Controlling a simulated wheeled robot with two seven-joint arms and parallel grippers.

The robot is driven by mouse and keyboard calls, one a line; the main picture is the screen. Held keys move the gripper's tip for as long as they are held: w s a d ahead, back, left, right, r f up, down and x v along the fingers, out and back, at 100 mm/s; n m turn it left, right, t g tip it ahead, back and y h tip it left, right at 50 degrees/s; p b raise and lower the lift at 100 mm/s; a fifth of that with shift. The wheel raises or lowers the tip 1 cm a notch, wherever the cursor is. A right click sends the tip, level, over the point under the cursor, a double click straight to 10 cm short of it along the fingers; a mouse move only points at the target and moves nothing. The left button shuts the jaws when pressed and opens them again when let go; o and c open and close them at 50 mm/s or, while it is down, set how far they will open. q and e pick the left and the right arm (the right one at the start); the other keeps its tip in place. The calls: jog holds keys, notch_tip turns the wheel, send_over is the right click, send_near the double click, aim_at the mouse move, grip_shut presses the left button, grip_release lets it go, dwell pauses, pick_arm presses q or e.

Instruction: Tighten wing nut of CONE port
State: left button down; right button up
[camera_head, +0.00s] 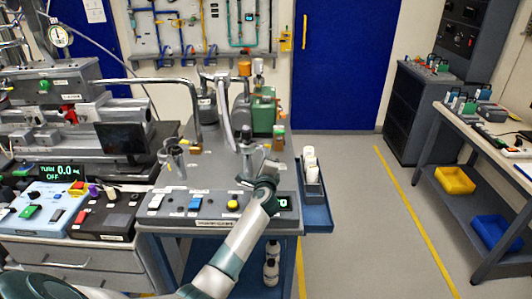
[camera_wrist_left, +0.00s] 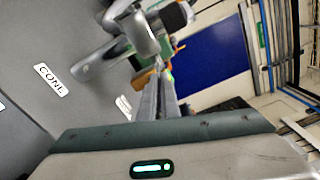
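The CONE label (camera_wrist_left: 50,80) shows on a grey surface at the left of the left wrist view. A metal pipe fitting (camera_wrist_left: 100,62) stands beside it, apart from the fingers in the picture. I cannot make out the wing nut in either view. My left gripper (camera_head: 268,164) is over the front right of the grey cart top (camera_head: 213,172), close to an upright metal post (camera_head: 246,150). In the left wrist view the fingers (camera_wrist_left: 158,92) look close together; whether they are shut or hold anything is unclear. My right gripper is not in view.
The cart's front panel carries a yellow button (camera_head: 232,204) and switches. A blue side tray (camera_head: 316,208) holds white bottles. A green box (camera_head: 263,110) stands behind the gripper. A monitor (camera_head: 122,139) stands at left. The floor (camera_head: 350,215) right of the cart is clear.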

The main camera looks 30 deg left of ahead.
pick_arm(q)
jog(key=shift+s+f+m+p, duration=0.1)
jog(key=shift+f+m+p, duration=0.15)
jog(key=shift+m, duration=0.55)
jog(key=shift+f+m+p, duration=0.1)
jog(key=shift+m+p, duration=0.2)
jog(key=shift+m, duration=0.5)
jog(key=c, duration=2.3)
grip_release()
jog(key=shift+r, duration=0.1)
jog(key=shift+s, duration=0.1)
jog(key=b+v, duration=0.2)
jog(key=v, duration=1.5)
jog(key=shift+s+b, duration=0.15)
jog(key=shift+b, duration=0.2)
